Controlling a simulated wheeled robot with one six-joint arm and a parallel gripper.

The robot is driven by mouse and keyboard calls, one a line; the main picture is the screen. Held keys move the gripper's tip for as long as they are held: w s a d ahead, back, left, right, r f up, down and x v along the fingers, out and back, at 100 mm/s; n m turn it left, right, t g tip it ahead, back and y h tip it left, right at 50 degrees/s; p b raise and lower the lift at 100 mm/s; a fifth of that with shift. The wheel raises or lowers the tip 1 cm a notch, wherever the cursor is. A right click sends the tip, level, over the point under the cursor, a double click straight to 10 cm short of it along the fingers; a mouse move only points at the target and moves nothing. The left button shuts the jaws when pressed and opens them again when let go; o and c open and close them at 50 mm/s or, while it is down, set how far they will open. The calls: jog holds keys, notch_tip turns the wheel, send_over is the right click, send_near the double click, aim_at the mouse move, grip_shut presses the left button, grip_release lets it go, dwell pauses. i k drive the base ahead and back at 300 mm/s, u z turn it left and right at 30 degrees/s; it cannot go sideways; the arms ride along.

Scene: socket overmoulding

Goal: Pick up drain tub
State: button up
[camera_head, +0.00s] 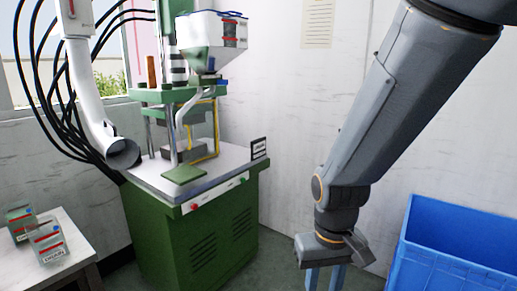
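A large blue open-topped tub (459,245) stands at the lower right, cut off by the frame's right and bottom edges. It is the only tub in view, and no label shows whether it is the drain tub. My gripper (325,281) points down at the bottom centre, to the left of the blue tub and apart from it. Its two fingers are spread with a gap between them, and nothing shows in the gap. The fingertips are cut off by the bottom edge.
A green moulding machine (190,235) with a white hopper (206,40) stands left of centre. A white pipe (97,110) and black cables hang beside it. A pale table (62,275) at the lower left holds two small labelled boxes (47,243). Floor shows between machine and gripper.

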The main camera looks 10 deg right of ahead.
aim_at(45, 235)
jog(key=u, duration=1.95)
